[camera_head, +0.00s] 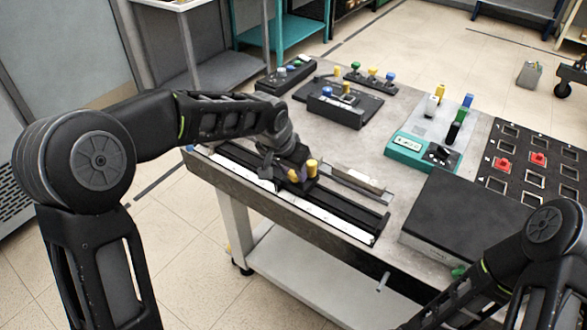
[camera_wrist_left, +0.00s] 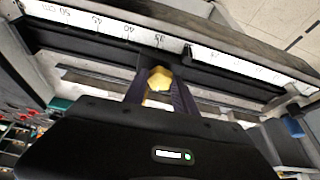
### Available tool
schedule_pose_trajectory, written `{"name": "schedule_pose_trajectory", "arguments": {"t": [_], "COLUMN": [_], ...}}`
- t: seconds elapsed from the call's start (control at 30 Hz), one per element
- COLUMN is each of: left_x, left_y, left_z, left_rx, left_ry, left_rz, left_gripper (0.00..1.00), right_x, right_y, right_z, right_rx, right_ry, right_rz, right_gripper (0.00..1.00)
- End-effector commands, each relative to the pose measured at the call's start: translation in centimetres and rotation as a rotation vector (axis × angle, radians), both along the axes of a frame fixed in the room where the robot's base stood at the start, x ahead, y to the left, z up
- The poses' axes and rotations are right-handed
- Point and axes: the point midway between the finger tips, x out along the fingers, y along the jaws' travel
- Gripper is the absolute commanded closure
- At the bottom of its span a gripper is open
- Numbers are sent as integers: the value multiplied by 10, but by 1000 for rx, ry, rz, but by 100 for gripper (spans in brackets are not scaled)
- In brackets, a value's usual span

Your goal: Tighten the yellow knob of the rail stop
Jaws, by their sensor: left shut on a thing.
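The rail (camera_head: 345,205) is a long black track with a white scale strip along the table's front-left edge. It also shows in the wrist view, with scale numbers (camera_wrist_left: 130,32). My left gripper (camera_wrist_left: 158,90) is over the rail, its two dark fingers closed around the yellow knob (camera_wrist_left: 159,76). In the head view my left gripper (camera_head: 296,168) reaches down to the rail, where two yellow parts show, the taller one (camera_head: 312,168) on the right. The rail stop's body is mostly hidden by the gripper. My right gripper is outside the head view; only its arm shows.
A dark flat box (camera_head: 465,220) lies to the right of the rail. Behind stand a teal-based switch unit (camera_head: 420,150), a black knob box (camera_head: 340,108) and a panel with red buttons (camera_head: 530,165). Bare tabletop (camera_head: 355,150) lies between the rail and these.

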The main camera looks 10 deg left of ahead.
Motion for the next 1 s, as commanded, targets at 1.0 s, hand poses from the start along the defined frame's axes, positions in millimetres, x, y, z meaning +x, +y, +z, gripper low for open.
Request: {"name": "schedule_pose_trajectory", "arguments": {"t": [1.0], "left_x": [9], "left_y": [9], "left_z": [1], "left_rx": [-3], "left_ry": [0], "left_rz": [-909], "left_gripper": [100], "right_x": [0], "right_y": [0], "right_z": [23], "right_rx": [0], "right_ry": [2], "right_rz": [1], "right_gripper": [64]}}
